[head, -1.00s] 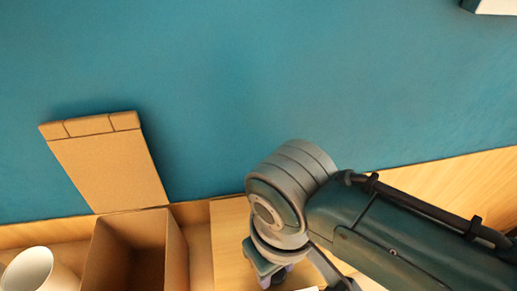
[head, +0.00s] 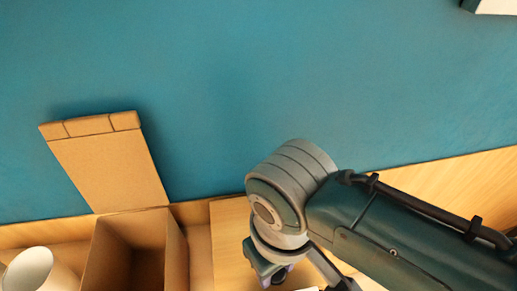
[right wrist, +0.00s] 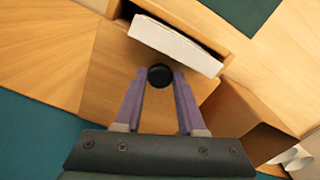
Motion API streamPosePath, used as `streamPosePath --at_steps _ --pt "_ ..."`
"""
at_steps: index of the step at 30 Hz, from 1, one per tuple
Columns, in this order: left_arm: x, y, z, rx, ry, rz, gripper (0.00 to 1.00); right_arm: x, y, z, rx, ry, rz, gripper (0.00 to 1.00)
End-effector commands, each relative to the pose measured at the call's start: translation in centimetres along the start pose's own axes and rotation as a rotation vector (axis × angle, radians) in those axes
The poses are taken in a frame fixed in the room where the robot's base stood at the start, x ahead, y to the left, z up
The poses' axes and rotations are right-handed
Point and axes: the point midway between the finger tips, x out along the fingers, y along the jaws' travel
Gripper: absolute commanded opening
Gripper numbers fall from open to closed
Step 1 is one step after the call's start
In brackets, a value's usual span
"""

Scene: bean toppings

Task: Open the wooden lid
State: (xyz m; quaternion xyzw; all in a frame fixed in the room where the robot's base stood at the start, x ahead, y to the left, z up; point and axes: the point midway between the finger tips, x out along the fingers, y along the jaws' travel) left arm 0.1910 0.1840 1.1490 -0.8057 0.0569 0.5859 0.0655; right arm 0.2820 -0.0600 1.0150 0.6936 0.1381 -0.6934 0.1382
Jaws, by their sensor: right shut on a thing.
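The wooden lid (head: 228,238) is a light brown panel at the bottom middle of the head view, partly hidden by my right arm. In the right wrist view the lid (right wrist: 112,65) lies under the fingers, with a round black knob (right wrist: 160,75) on it. My right gripper (right wrist: 160,80) is shut on the knob, with a purple finger on each side. In the head view the right gripper (head: 270,272) shows only in part, below the wrist joint. My left gripper is not in view.
An open brown box (head: 178,250) stands left of the lid, its own lid (head: 105,165) raised against the blue wall (head: 250,90). A white cup (head: 38,272) stands farther left. In the right wrist view, a white block-like thing (right wrist: 175,45) sits by a dark gap beyond the knob.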

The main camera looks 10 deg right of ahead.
Motion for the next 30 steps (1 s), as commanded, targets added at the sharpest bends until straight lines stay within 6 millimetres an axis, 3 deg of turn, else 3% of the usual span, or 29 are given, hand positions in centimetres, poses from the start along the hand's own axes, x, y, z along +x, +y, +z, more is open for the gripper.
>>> streamPosePath --at_steps 11,17,23,30 --pt "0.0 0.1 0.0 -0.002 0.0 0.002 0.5 -0.1 0.0 0.0 0.001 -0.003 -0.001 0.0" --pt "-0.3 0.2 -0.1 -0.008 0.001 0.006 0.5 -1.9 0.5 -1.0 0.005 -0.103 -0.039 0.0" --pt "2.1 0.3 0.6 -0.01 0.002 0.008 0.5 -3.6 1.1 -2.4 0.005 -0.262 -0.105 0.0" --pt "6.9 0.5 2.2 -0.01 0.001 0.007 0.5 -5.1 1.7 -3.9 0.006 -0.395 -0.161 0.0"
